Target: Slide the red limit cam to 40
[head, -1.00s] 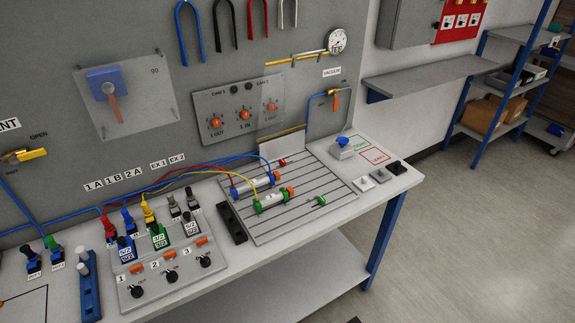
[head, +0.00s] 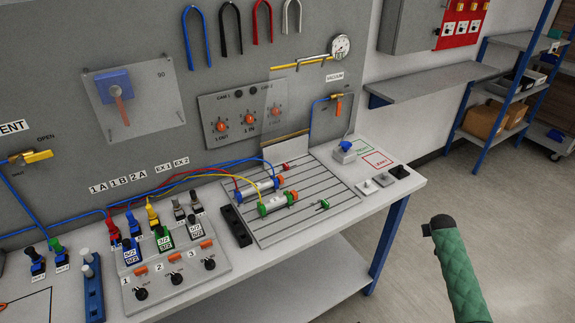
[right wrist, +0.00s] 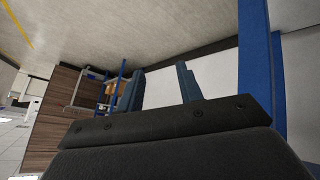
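A small red piece (head: 285,167), which looks like the red limit cam, sits on the slotted plate (head: 345,208) in the head view, past the rear cylinder. A similar green piece (head: 325,204) sits nearer the front. No scale numbers are readable beside them. My right gripper (right wrist: 160,82) is open in the right wrist view, its two dark fingers apart with nothing between them. In the head view only my green-sleeved right arm shows, over the floor right of the bench and well away from the red piece. My left gripper is out of view.
A clear panel hangs behind. A blue-knobbed box (head: 344,152) and switches stand at the right.

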